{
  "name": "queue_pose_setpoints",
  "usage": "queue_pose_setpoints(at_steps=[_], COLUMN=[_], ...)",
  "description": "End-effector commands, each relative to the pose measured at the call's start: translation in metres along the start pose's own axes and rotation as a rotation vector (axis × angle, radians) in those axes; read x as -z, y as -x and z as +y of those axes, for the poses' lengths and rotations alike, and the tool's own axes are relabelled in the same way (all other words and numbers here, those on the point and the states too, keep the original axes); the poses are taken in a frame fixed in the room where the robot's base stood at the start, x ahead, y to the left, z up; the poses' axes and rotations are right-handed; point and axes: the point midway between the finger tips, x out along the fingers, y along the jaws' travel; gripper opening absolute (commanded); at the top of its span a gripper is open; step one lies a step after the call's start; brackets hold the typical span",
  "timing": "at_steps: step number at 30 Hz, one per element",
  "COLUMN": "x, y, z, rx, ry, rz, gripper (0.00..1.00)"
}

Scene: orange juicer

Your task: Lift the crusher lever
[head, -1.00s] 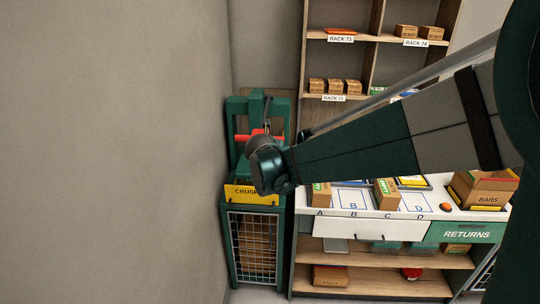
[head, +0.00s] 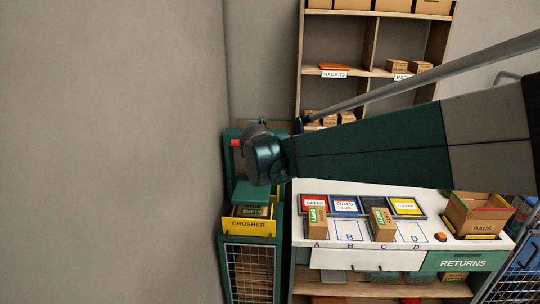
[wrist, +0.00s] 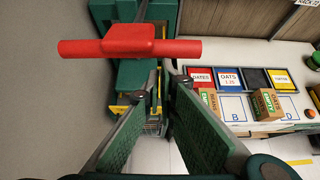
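The crusher is a dark green frame with a yellow front tray (head: 249,226) labelled CRUSHER, at the left in the head view. Its lever ends in a red crossbar handle; the left end of the handle (head: 236,143) shows beside my wrist. In the wrist view the whole red handle (wrist: 130,46) lies across the upper left, beyond my fingertips. My gripper (wrist: 157,90) is open, with an empty gap between its two green fingers. The handle is not between them; contact cannot be told. In the head view my wrist hides the fingers and most of the handle. A green plate (head: 251,192) hangs above the tray.
A box marked EMPTY (head: 252,211) sits in the tray. A wall (head: 110,150) stands close on the left. A white counter (head: 330,232) with boxes and coloured bins is on the right. Shelves (head: 375,72) stand behind.

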Motion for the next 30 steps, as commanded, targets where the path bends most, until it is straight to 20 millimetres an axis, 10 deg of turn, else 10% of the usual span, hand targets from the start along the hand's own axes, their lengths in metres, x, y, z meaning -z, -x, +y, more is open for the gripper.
queue_pose_setpoints(at_steps=[1, 14, 30], x=[-0.032, -0.034, 0.029], y=[0.003, 0.002, -0.006], z=[0.003, 0.001, 0.004], rx=[-0.007, -0.005, 0.002], ry=[0.014, 0.013, 0.005], rz=[-0.035, -0.034, -0.003], gripper=[0.00, 0.00, 0.00])
